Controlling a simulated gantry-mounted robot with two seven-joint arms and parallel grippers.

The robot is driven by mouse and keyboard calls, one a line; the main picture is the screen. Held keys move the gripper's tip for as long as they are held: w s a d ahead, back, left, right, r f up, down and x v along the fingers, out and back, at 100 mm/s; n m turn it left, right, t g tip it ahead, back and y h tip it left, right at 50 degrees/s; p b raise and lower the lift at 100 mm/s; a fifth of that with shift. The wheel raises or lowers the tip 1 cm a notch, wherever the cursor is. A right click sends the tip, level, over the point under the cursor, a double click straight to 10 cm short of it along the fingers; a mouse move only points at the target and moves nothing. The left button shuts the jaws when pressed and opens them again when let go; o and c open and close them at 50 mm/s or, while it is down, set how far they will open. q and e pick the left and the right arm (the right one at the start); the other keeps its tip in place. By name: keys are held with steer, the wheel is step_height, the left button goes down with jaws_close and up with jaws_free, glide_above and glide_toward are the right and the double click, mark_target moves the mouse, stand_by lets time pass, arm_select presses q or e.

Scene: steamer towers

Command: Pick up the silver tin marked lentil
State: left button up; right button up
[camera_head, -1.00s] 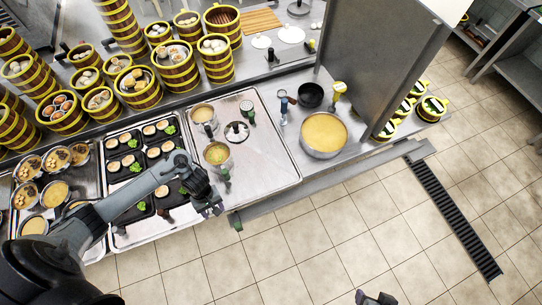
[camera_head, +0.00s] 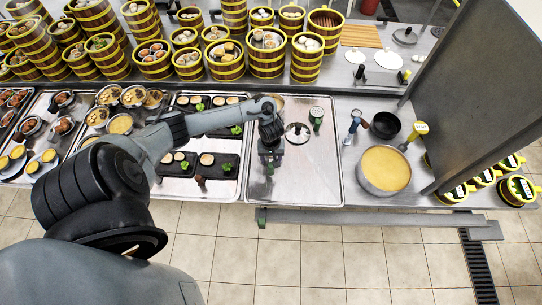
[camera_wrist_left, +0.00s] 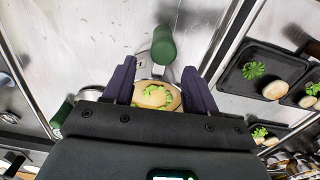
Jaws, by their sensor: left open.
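A silver tin (camera_wrist_left: 157,97) with yellow-beige contents and a green garnish shows between the fingers in the left wrist view. A green handle (camera_wrist_left: 163,45) with a small pale tag stands just beyond it. I cannot read any lentil mark. My left gripper (camera_wrist_left: 160,82) is open, its two fingers to either side of the tin. I cannot tell whether they touch it. In the head view my left gripper (camera_head: 270,160) points down over the steel tray (camera_head: 315,180) and hides most of the tin. My right gripper is out of view.
Black plates with food (camera_head: 212,165) are to the left. A large yellow pot (camera_head: 384,170) and a black bowl (camera_head: 385,124) stand farther right. Steamer towers (camera_head: 265,55) line the back.

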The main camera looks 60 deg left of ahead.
mark_target(271, 164)
arm_select(q)
steer(key=shift+f+b, duration=0.65)
steer(key=shift+f, duration=2)
steer(key=shift+r, duration=0.1)
jaws_close()
